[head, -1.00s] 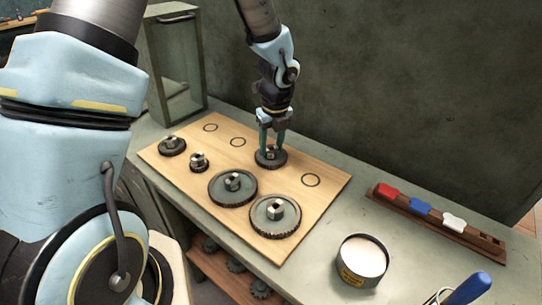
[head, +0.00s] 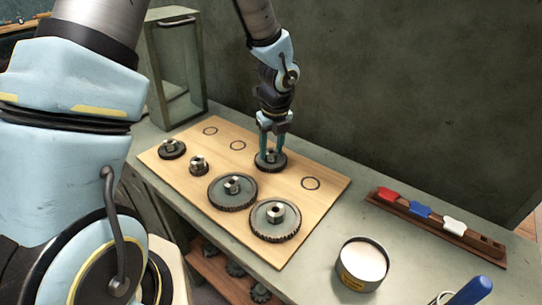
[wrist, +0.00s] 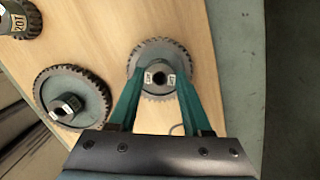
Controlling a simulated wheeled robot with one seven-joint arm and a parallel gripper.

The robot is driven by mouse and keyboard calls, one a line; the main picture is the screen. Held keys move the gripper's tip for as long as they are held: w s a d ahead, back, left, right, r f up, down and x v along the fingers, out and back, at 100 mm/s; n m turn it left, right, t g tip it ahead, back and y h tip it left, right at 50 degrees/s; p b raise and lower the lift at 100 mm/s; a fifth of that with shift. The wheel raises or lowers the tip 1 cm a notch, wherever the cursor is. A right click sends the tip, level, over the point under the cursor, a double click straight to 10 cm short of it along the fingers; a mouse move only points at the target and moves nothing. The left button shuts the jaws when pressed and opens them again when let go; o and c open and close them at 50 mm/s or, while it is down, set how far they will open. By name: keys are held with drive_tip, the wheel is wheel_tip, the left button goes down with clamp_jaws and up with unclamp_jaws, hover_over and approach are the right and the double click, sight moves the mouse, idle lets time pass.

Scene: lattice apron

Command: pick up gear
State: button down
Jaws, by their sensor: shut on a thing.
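The gear (head: 272,166) under my gripper sits on the wooden board, at the back row between printed rings. It is dark with a lighter hub. In the wrist view the gear (wrist: 160,93) shows below my gripper (wrist: 157,77), whose two green fingers close on its hub from both sides. My gripper (head: 270,153) points straight down and is shut on the hub in the head view. The gear appears to rest on the board; I cannot tell if there is a gap under it. Small labels show on the hub, too small to read.
The board (head: 180,185) holds more gears: two large ones (head: 233,191) (head: 275,221) and two small ones (head: 198,166) (head: 171,149). A glass cabinet (head: 177,75) stands at the back left. A tin (head: 361,265) and a rack (head: 462,240) with coloured pieces stand right.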

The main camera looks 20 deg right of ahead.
drive_tip(key=shift+r, duration=0.2)
wheel_tip(320, 180, up, 10)
drive_tip(key=shift+f, duration=0.15)
idle(0.5)
